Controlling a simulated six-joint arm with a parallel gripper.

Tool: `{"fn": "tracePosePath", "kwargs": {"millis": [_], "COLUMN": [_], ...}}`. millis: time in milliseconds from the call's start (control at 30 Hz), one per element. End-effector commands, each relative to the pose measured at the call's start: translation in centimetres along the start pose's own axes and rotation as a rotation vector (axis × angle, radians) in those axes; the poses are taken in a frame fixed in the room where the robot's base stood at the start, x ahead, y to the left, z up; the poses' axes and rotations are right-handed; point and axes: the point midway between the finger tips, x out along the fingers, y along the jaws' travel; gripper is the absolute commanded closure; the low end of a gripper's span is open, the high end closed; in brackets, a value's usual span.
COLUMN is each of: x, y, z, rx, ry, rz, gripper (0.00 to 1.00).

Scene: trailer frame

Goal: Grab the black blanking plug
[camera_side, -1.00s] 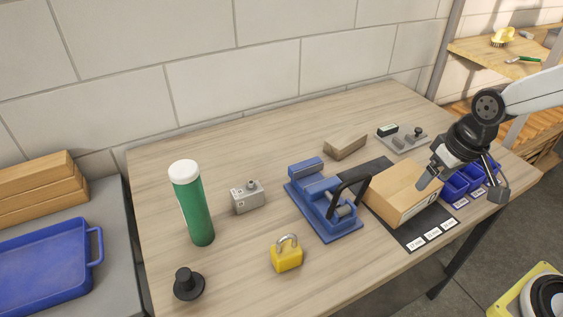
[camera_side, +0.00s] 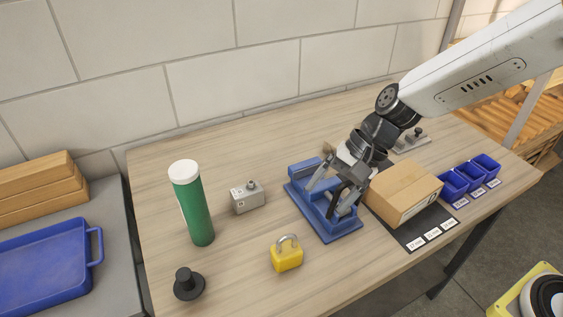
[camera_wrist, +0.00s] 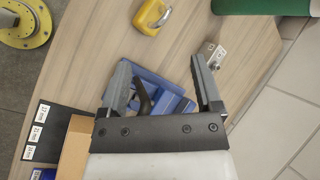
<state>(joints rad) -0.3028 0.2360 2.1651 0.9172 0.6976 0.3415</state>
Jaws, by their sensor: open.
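The black blanking plug (camera_side: 188,283) stands at the front left of the wooden table in the side view, a wide round base with a narrower knob on top. I cannot make it out in the wrist view. My gripper (camera_side: 328,197) is open and empty, over the blue vise-like fixture (camera_side: 304,172), well to the right of the plug. In the wrist view my gripper (camera_wrist: 163,78) has its two fingers spread, with the blue fixture (camera_wrist: 160,80) and its black handle showing between and below them.
A cardboard box (camera_side: 403,190) and blue bins (camera_side: 470,178) are at the right. The table's front left is mostly clear.

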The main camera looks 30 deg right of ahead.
Motion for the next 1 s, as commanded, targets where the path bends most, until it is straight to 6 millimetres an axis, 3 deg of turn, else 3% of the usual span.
{"fn": "tracePosePath", "kwargs": {"millis": [400, 700, 833, 1000], "x": [7.0, 11.1, 12.7, 16.4], "y": [-9.0, -13.9, -15.3, -13.0], "z": [5.7, 9.4, 10.5, 8.7], "rx": [0.456, 0.754, 0.862, 0.858], "ry": [-0.291, -0.489, -0.559, -0.550], "rz": [-0.162, -0.231, -0.249, -0.247], "gripper": [0.17, 0.17, 0.17, 0.17]}}
